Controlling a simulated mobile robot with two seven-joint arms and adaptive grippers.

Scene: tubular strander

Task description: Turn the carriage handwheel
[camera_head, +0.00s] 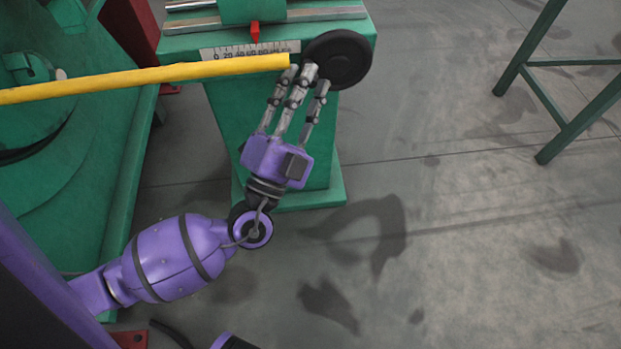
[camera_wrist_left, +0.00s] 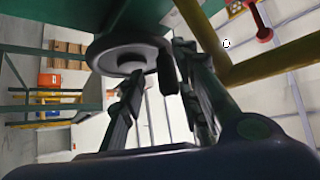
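The carriage handwheel (camera_head: 337,60) is a dark disc on the right end of the green stand, beside a white scale (camera_head: 250,50) with a red pointer (camera_head: 255,32). In the left wrist view the handwheel (camera_wrist_left: 115,57) is seen from below, with a short dark handle (camera_wrist_left: 167,73) hanging from its rim. My left gripper (camera_head: 304,78) reaches up to the wheel's left edge. Its fingers are spread, and in the wrist view the gripper (camera_wrist_left: 160,75) has the handle between its fingers. A gap shows on the handle's left; contact on its right is unclear. My right gripper is out of view.
A yellow bar (camera_head: 150,77) runs from the left to just beside my left fingertips. The green stand (camera_head: 265,130) lies under the hand. A green machine (camera_head: 60,190) stands at left, a green frame (camera_head: 560,95) at upper right.

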